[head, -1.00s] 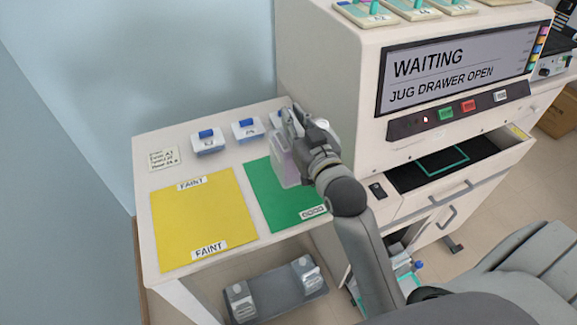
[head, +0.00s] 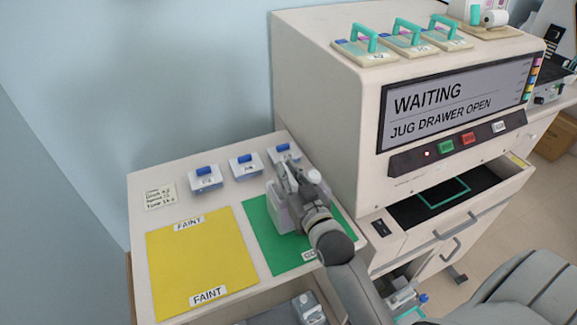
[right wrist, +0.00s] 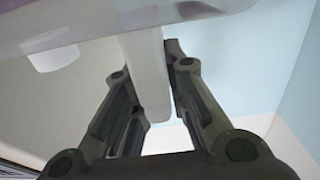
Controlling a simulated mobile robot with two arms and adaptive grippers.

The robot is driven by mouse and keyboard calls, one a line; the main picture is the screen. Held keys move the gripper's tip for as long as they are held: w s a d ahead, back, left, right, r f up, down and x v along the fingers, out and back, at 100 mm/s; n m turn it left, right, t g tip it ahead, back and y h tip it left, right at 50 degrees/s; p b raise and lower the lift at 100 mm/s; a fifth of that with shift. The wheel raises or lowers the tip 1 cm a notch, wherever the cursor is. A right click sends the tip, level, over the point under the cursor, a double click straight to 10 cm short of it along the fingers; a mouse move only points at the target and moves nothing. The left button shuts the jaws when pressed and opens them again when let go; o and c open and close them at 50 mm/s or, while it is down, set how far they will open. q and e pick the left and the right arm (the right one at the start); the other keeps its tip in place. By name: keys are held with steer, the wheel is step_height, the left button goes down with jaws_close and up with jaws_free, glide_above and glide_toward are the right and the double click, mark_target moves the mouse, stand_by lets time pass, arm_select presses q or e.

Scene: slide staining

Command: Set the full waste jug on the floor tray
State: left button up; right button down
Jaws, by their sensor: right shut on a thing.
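My right gripper (head: 288,180) is shut on the handle of the waste jug (head: 279,212), a translucent, pale pinkish-grey container. The jug is upright over the green mat (head: 258,228) on the side table; I cannot tell whether it touches the mat. In the right wrist view, the pale handle (right wrist: 148,75) is between the two dark fingers, and part of the jug body shows at the top. No floor tray can be clearly made out. A grey holder with blocks (head: 308,309) shows partly below the table, cut off by the frame. My left gripper is not in view.
A yellow mat (head: 202,263) marked FAINT lies left of the green one. Several blue-clipped white boxes (head: 204,178) line the back. The stainer (head: 325,115) stands close on the right, its screen reading JUG DRAWER OPEN. An open drawer (head: 430,195) juts out below.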

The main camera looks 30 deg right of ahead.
steer(key=shift+f, duration=0.95)
steer(key=c, duration=1.8)
jaws_free()
steer(key=shift+f, duration=0.3)
steer(key=o, duration=0.3)
steer(key=shift+s, duration=0.1)
steer(key=shift+o, duration=0.2)
